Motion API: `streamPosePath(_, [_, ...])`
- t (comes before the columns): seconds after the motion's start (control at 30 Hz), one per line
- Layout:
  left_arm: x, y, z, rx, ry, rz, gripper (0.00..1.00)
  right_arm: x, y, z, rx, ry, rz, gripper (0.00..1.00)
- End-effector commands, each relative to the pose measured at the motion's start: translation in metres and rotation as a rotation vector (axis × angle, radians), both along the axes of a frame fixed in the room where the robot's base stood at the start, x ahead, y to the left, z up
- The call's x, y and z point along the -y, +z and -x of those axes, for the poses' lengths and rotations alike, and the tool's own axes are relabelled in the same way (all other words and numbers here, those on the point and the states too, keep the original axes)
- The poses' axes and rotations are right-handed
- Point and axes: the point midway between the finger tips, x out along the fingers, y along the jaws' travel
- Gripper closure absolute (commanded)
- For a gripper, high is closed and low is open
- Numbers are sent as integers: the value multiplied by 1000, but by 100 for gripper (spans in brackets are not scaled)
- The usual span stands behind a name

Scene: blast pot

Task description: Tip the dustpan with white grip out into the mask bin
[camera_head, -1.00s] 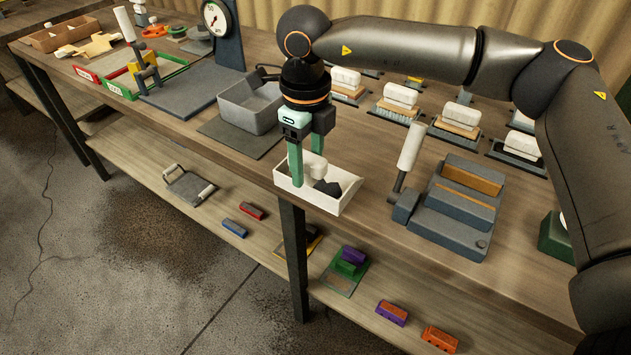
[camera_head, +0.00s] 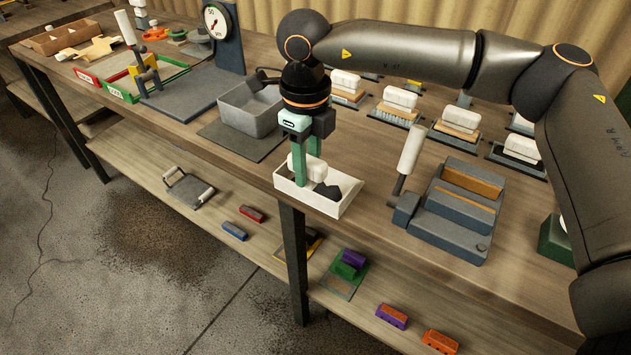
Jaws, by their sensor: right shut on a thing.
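My right gripper (camera_head: 308,172) points down over a small open white box (camera_head: 318,203), which looks like the mask bin, at the table's front edge. Its green fingers are shut on a rounded white grip (camera_head: 317,171), which I take to be that of the dustpan. A dark piece (camera_head: 329,191) shows just right of the grip, low within the box's outline. I cannot tell if it is the pan or loose contents; the fingers and grip hide part of it. My left gripper is not in view.
A grey open bin (camera_head: 238,120) stands behind and left of the box. A grey stepped fixture with a white-handled lever (camera_head: 410,150) stands close on the right. Several white-topped brushes (camera_head: 458,120) stand behind. A dial gauge (camera_head: 216,20) is at the back left.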

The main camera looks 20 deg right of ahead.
Motion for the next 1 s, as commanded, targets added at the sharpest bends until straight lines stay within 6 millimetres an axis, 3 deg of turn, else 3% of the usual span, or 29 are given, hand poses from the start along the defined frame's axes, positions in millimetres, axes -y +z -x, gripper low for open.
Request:
streamPosePath(0.67, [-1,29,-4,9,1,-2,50,0,42,0,1,0,-1,100])
streamPosePath(1.0, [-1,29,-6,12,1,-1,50,0,43,0,1,0,-1,100])
